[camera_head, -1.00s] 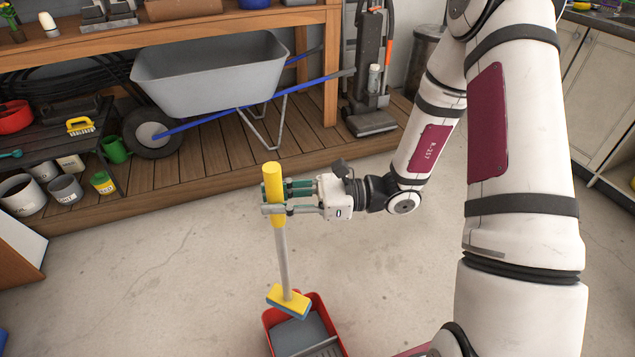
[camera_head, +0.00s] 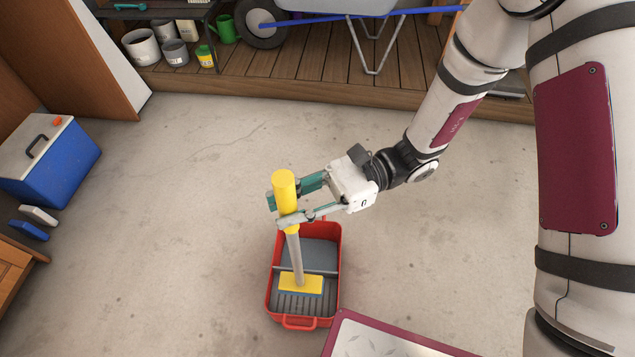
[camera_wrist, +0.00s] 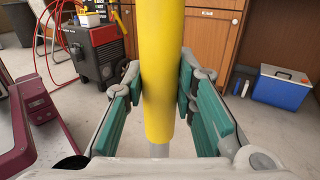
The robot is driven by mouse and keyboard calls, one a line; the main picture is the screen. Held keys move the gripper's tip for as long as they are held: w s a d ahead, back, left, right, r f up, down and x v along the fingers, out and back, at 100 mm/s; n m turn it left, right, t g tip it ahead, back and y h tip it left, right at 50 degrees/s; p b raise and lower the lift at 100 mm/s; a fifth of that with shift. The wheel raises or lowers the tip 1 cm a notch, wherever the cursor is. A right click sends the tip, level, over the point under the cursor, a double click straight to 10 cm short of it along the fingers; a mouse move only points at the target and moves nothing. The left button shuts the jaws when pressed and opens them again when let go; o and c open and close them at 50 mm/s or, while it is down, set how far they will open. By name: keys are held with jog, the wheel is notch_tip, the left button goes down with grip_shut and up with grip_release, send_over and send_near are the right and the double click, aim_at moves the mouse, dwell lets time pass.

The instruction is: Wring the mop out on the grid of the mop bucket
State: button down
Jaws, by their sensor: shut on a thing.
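The mop (camera_head: 293,252) has a yellow grip, a grey shaft and a flat yellow head with a blue underside. My gripper (camera_head: 282,208) is shut on its yellow grip. In the wrist view the yellow grip (camera_wrist: 160,70) stands between the green finger pads. The red mop bucket (camera_head: 338,265) is on the floor below. The mop head (camera_head: 300,283) shows over the grey ribbed grid (camera_head: 300,304) in the near part of the bucket. I cannot tell whether the head presses on the grid. The shaft leans slightly.
A blue cooler (camera_head: 60,170) stands at the left, with a white and a blue block beside it. A wooden deck (camera_head: 310,75) with a wheelbarrow lies at the back.

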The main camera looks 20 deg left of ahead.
aim_at(294, 236)
jog(key=shift+s+d+f, duration=0.1)
jog(key=shift+s+d, duration=0.05)
jog(key=shift+s, duration=0.05)
dwell(0.3)
jog(key=shift+f+b, duration=2.25)
jog(key=shift+f, duration=2.8)
jog(key=shift+r, duration=0.1)
notch_tip(294, 236, up, 9)
jog(key=p, duration=0.7)
